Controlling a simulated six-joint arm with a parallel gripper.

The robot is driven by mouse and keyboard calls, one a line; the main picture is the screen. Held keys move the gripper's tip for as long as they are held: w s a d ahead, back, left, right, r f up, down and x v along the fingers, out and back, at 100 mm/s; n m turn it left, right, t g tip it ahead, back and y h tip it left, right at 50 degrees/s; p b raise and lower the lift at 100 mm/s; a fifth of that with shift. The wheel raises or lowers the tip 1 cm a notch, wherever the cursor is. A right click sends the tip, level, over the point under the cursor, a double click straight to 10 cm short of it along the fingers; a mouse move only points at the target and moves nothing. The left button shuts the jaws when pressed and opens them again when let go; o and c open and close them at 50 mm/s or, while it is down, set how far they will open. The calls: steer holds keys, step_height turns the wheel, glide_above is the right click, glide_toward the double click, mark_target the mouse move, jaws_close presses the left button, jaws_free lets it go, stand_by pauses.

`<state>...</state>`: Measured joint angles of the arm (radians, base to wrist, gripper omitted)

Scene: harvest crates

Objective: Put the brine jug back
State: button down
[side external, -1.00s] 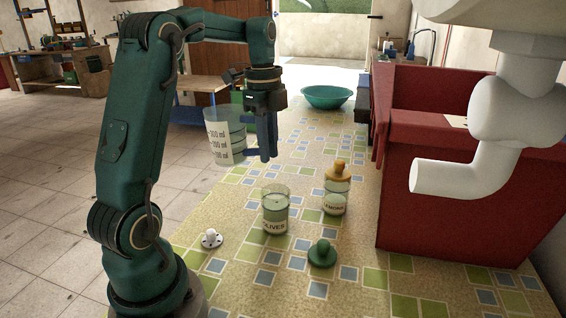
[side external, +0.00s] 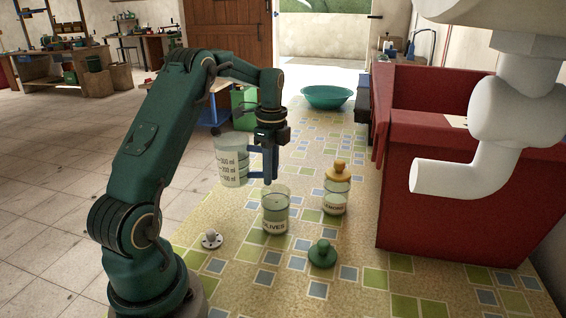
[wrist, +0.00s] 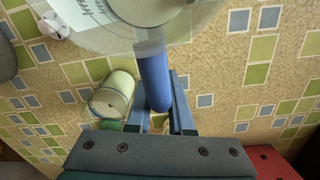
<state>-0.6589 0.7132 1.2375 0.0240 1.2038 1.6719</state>
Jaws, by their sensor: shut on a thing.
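The brine jug (side external: 231,168) is a clear measuring jug with ml marks and a blue handle (wrist: 153,80). My gripper (side external: 267,165) is shut on that handle and holds the jug roughly upright, above the mat. I cannot tell how much liquid it holds. The olives jar (side external: 275,222) stands without a lid on the mat, just below and to the right of the jug in the side view. It also shows in the wrist view (wrist: 112,97). A green knobbed lid (side external: 322,254) lies on the mat in front of it.
The lemons jar (side external: 335,198) with its yellow lid stands right of the olives jar. A white knobbed piece (side external: 211,239) is on the mat near my base. A green basin (side external: 327,96) is at the back, and a red cabinet (side external: 455,215) on the right.

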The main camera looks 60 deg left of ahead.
steer(key=shift+w+d+f, duration=0.4)
steer(key=shift+w+f, duration=0.05)
steer(key=shift+w, duration=0.25)
steer(key=shift+f, duration=2)
steer(key=c, duration=0.8)
jaws_free()
steer(key=shift+f, duration=0.15)
